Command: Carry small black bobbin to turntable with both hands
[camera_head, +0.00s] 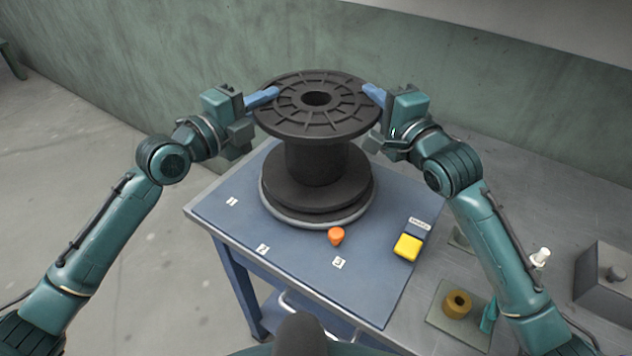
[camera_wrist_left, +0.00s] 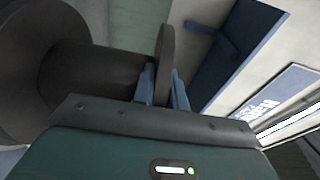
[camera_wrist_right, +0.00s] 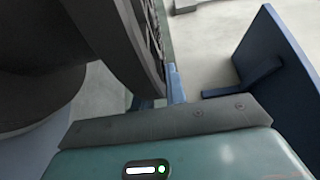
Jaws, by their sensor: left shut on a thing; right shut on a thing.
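The black bobbin (camera_head: 318,162) stands upright over the round turntable (camera_head: 290,218) on the blue table top. I cannot tell whether its lower flange touches the turntable. My left gripper (camera_head: 264,97) is shut on the left rim of the upper flange. My right gripper (camera_head: 374,95) is shut on the right rim of the same flange. In the left wrist view the blue fingers (camera_wrist_left: 160,88) straddle the flange edge. The right wrist view shows the fingers (camera_wrist_right: 160,98) at the rim, partly hidden. Most of the turntable is hidden under the bobbin.
A small brass-coloured spool (camera_head: 457,304) and a grey box (camera_head: 604,274) stand on the metal bench at right. A green wall (camera_head: 300,50) rises behind.

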